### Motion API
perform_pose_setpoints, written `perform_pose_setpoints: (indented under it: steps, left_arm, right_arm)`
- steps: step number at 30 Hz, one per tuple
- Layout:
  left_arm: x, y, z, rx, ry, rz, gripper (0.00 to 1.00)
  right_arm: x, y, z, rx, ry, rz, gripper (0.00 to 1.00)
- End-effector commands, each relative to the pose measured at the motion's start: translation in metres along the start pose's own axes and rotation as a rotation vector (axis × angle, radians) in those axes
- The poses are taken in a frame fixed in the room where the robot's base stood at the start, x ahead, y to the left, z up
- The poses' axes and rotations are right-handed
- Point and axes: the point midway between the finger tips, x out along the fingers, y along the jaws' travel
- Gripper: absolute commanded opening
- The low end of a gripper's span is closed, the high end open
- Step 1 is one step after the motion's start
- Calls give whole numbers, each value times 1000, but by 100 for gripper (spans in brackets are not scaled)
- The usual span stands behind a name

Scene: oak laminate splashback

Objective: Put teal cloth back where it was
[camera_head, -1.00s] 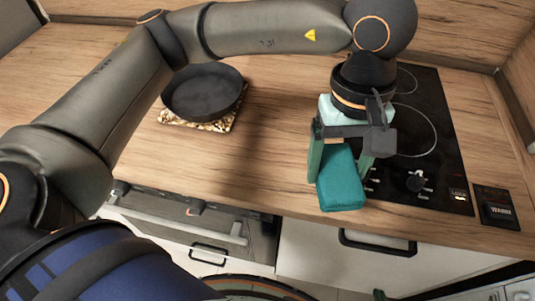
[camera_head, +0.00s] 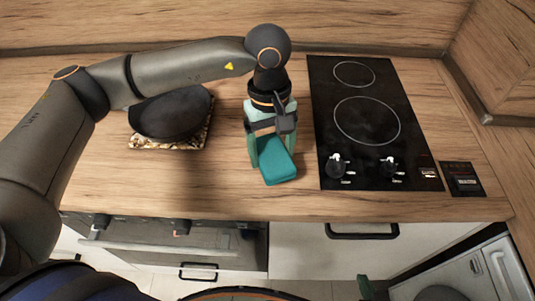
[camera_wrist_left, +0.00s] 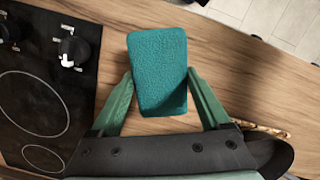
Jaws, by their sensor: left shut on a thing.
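The teal cloth (camera_head: 277,167) is a folded block in my left gripper (camera_head: 268,155), left of the black hob near the counter's front. In the left wrist view the teal cloth (camera_wrist_left: 157,72) lies between the two green fingers of my left gripper (camera_wrist_left: 160,92), which is shut on it. I cannot tell whether the cloth touches the counter or hangs just above it. A green tip at the bottom of the head view looks like part of my right gripper (camera_head: 364,287); the rest of it is hidden or out of frame.
The black hob (camera_head: 365,120) with its knobs is right of the cloth. A black pan (camera_head: 172,112) rests on a patterned mat (camera_head: 150,143) to the left, behind my left arm. The wooden counter (camera_head: 225,180) is bare between the mat and the cloth. Its front edge is close.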

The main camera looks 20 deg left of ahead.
Motion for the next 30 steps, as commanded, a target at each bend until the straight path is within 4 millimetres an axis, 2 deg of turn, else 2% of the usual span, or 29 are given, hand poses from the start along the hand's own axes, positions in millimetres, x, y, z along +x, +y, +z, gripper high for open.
perform_pose_setpoints:
  steps: [10,16,28,29,30]
  left_arm:
    - [22,-2,-23,-2,0,-2,28]
    - [49,-2,-26,1,-2,-1,28]
    - [56,-1,-27,2,1,2,28]
    - [55,-1,-27,2,1,1,82]
    - [55,-1,-27,2,1,1,87]
  right_arm:
    - [-3,0,-4,0,0,0,0]
    - [-11,-1,-12,0,0,0,0]
    - [-6,0,-7,0,1,0,0]
    - [-7,0,-8,0,0,0,0]
    - [-7,0,-8,0,0,0,0]
